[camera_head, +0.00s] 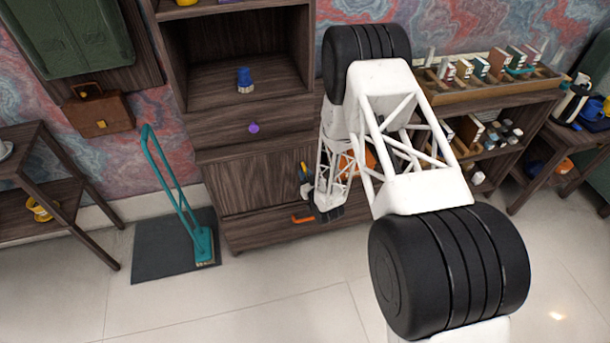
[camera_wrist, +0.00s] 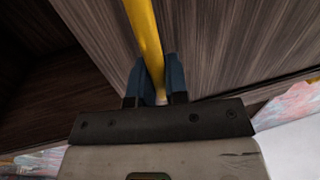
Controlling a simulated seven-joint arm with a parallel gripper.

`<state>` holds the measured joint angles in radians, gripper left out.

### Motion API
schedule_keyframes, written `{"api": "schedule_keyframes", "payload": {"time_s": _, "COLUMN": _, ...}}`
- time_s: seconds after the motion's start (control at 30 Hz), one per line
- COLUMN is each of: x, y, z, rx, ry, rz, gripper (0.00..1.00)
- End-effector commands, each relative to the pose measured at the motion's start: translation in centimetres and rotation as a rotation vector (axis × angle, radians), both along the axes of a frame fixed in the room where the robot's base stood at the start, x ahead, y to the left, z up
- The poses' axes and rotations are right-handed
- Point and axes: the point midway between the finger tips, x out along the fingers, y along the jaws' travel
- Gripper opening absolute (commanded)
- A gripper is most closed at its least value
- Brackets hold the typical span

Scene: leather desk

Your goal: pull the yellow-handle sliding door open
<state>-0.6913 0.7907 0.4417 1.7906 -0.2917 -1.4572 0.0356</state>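The sliding door (camera_head: 250,183) is a dark wood panel low in the cabinet, between a drawer with a purple knob and a lower drawer with an orange handle. Its yellow handle (camera_wrist: 146,35) is a long bar that runs down between my gripper's two blue fingers (camera_wrist: 157,82) in the wrist view. The fingers sit close on both sides of the bar and look shut on it. In the head view, a small piece of the yellow handle (camera_head: 304,168) shows beside my gripper (camera_head: 306,180); my arm hides the right part of the door.
The purple knob (camera_head: 254,128) is above the door, and the orange handle (camera_head: 303,218) sticks out below. A blue object (camera_head: 245,80) stands on the open shelf. A teal stand (camera_head: 180,200) is on a dark mat left of the cabinet. The floor in front is clear.

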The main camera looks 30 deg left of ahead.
Motion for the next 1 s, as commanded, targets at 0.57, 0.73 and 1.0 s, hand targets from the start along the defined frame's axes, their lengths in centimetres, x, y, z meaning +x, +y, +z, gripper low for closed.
{"api": "schedule_keyframes", "payload": {"time_s": 0.57, "x": 0.6, "y": -0.6, "z": 0.0, "rx": 0.0, "ry": 0.0, "rz": -0.001, "gripper": 0.0}}
{"api": "schedule_keyframes", "payload": {"time_s": 0.73, "x": 1.9, "y": -1.9, "z": 0.0, "rx": 0.0, "ry": 0.0, "rz": -0.002, "gripper": 0.0}}
{"api": "schedule_keyframes", "payload": {"time_s": 1.0, "x": 5.6, "y": -5.6, "z": 0.0, "rx": -0.001, "ry": -0.001, "rz": -0.004, "gripper": 0.0}}
